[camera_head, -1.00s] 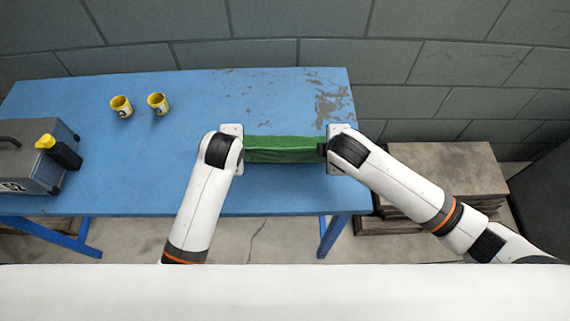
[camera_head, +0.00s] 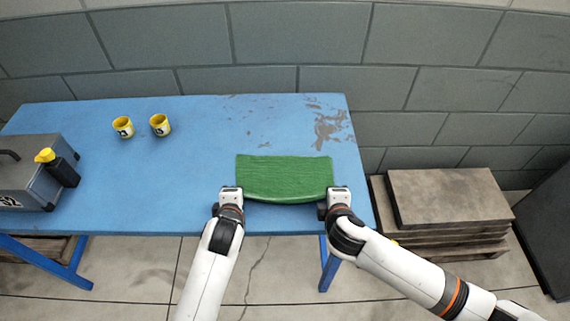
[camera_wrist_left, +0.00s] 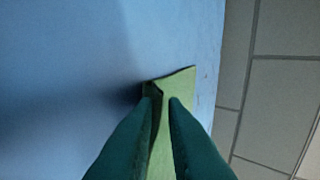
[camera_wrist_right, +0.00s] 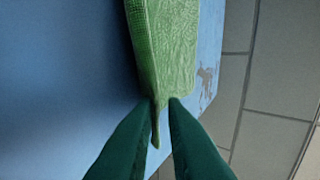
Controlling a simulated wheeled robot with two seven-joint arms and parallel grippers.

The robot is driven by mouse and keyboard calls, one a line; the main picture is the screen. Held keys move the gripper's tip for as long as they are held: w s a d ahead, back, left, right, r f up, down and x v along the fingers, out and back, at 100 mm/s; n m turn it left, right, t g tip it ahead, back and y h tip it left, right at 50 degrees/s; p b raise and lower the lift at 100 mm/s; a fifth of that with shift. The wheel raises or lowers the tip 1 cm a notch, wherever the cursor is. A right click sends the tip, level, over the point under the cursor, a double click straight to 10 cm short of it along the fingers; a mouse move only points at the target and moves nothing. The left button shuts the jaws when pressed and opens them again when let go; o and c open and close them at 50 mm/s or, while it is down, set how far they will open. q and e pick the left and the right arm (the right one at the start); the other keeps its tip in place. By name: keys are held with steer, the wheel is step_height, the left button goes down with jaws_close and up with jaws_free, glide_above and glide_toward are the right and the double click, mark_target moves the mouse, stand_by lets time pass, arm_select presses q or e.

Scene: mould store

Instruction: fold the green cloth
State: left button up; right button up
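The green cloth (camera_head: 285,172) lies on the blue table (camera_head: 150,190) near its front edge, as a smooth rectangle. Its near edge bows down between my two grippers and shows a darker front face. My left gripper (camera_head: 240,194) is at the near left corner, with its fingers closed about the cloth's edge; the cloth also shows between them in the left wrist view (camera_wrist_left: 161,115). My right gripper (camera_head: 325,205) is at the near right corner; a thin strip of cloth shows between its close fingers in the right wrist view (camera_wrist_right: 156,125). The cloth's underside is hidden.
Two yellow cups (camera_head: 123,127) (camera_head: 160,125) stand at the back left. Stacked boards (camera_head: 445,200) lie right of the table. A block wall rises behind.

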arm_select(q)
steer(key=o, duration=0.6)
steer(key=shift+c, duration=0.2)
arm_select(e)
steer(key=o, duration=0.6)
steer(key=shift+c, duration=0.2)
